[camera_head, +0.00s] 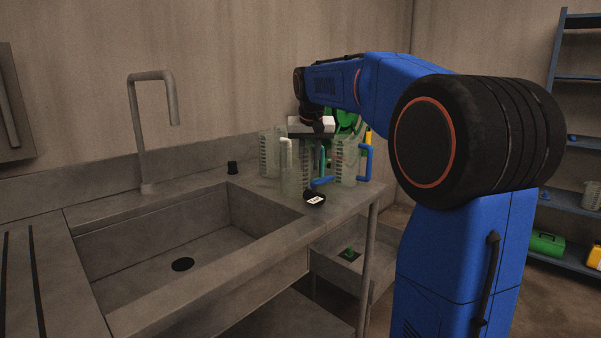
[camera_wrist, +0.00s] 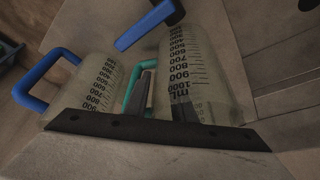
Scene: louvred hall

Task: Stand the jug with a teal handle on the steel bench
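A clear measuring jug with a teal handle (camera_wrist: 131,95) shows in the wrist view, its body (camera_wrist: 183,62) printed with dark numbers. In the head view its teal handle (camera_head: 322,162) shows among other clear jugs at the right end of the grey sink bench (camera_head: 262,191). My gripper (camera_head: 318,140) is over this group, pointing down. In the wrist view a grey finger (camera_wrist: 146,88) lies beside the teal handle and overlaps it. The other finger is not clear, so I cannot tell whether the handle is gripped.
Close by stand a jug with a blue handle (camera_head: 366,162), a clear jug (camera_head: 269,153) and one with a pale handle (camera_head: 285,151). The sink basin (camera_head: 180,262) and tap (camera_head: 140,130) are left; blue shelving (camera_head: 570,200) is right.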

